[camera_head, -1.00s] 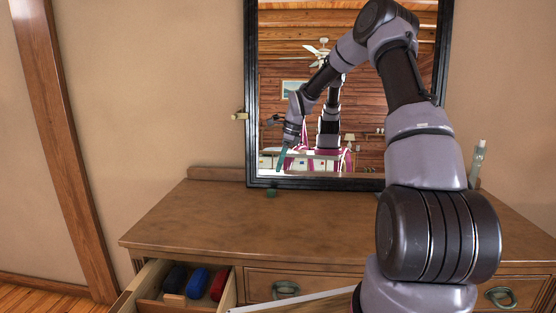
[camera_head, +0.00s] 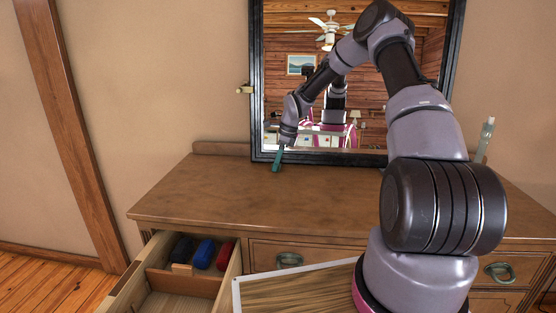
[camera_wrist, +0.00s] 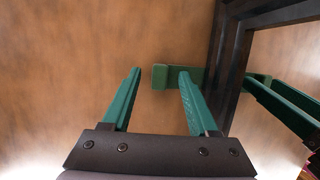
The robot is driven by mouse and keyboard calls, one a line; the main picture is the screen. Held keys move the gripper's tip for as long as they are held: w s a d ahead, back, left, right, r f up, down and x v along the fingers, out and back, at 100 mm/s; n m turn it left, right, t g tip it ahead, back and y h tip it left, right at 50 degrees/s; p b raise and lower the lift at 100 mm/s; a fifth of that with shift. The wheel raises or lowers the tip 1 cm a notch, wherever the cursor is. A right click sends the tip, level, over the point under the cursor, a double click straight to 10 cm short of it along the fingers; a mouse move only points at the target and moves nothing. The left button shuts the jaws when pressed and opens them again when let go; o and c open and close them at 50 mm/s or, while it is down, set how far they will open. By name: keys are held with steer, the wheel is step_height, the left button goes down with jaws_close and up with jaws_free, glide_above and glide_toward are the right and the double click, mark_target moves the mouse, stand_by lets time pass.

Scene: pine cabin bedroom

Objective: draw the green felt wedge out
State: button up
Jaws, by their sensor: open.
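The green felt wedge (camera_wrist: 160,77) shows in the wrist view as a small block at the foot of the dark mirror frame (camera_wrist: 221,60). Its near end stands out from the frame, and its other end reaches toward the frame. My gripper (camera_wrist: 159,72) is open, with teal fingers. The wedge's near end lies between the fingertips in the picture, and the right finger overlaps part of it. I cannot tell whether they touch. In the head view my gripper (camera_head: 276,168) is low at the mirror's bottom edge and hides the wedge.
The mirror (camera_head: 350,158) stands on the wooden dresser (camera_head: 215,200). A drawer (camera_head: 160,265) at front left is open, with dark, blue and red items inside. A clear bottle (camera_head: 486,140) stands at right. The dresser top left of my gripper is bare.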

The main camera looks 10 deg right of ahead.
jaws_close()
steer(key=shift+s, duration=0.15)
steer(key=shift+s+a, duration=0.25)
steer(key=shift+s, duration=0.45)
steer(key=shift+s+a, duration=0.25)
steer(key=shift+s, duration=0.4)
steer(key=shift+s+a, duration=0.25)
steer(key=shift+s, duration=0.45)
step_height(320, 180, up, 6)
stand_by(0.9)
